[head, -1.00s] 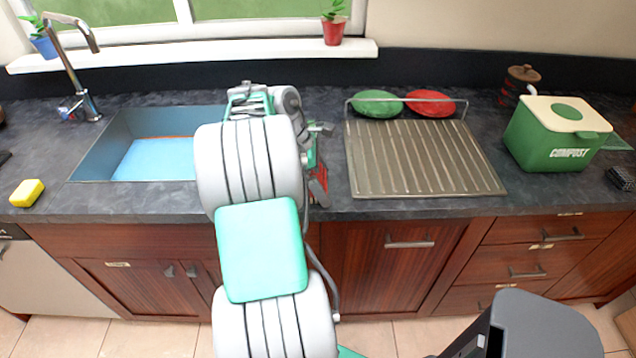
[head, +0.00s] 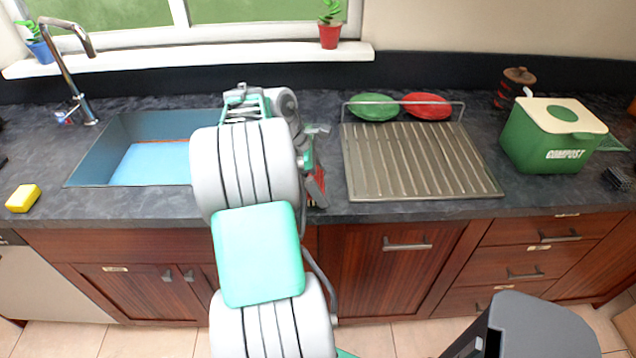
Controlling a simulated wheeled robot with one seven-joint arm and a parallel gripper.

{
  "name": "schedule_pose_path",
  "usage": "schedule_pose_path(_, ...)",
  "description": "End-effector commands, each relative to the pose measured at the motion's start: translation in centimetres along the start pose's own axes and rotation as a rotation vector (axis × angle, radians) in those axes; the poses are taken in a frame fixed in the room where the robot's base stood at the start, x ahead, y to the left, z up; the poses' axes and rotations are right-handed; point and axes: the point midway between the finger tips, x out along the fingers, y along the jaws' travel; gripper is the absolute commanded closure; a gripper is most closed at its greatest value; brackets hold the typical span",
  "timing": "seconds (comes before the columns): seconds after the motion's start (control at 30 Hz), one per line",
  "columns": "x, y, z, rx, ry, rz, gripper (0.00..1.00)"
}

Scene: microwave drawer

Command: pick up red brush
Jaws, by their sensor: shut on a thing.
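My arm reaches up through the middle of the head view and hides much of what lies behind it. My gripper (head: 311,163) shows only in part, at the right side of the arm, over the counter between the sink and the drying tray. It is shut on a narrow red and dark thing, most likely the red brush (head: 317,186). Only part of the brush shows beside the arm. The fingertips are mostly hidden, and I cannot tell whether the brush touches the counter.
The blue sink (head: 95,150) is left of the gripper, and the ribbed drying tray (head: 420,160) is right. Green (head: 374,107) and red (head: 427,106) plates stand behind the tray. A compost bin (head: 545,140) is further right. A yellow sponge (head: 23,198) lies far left.

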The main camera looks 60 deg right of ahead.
Motion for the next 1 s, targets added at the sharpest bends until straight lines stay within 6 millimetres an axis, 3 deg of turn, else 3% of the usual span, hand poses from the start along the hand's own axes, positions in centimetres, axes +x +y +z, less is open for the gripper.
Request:
schedule_pose_path(0.2,-3.6,-0.1,1.1,-0.001,0.001,0.004,0.50)
schedule_pose_path(0.4,-10.3,-3.2,-0.1,-0.004,0.001,0.005,0.50)
schedule_pose_path(0.6,-14.0,-7.0,-3.3,-0.005,0.001,0.003,0.50)
schedule_pose_path(0.8,-15.7,-8.8,-4.8,-0.002,0.000,0.000,0.50)
schedule_pose_path(1.0,-15.8,-9.1,-5.0,0.001,0.000,-0.001,0.50)
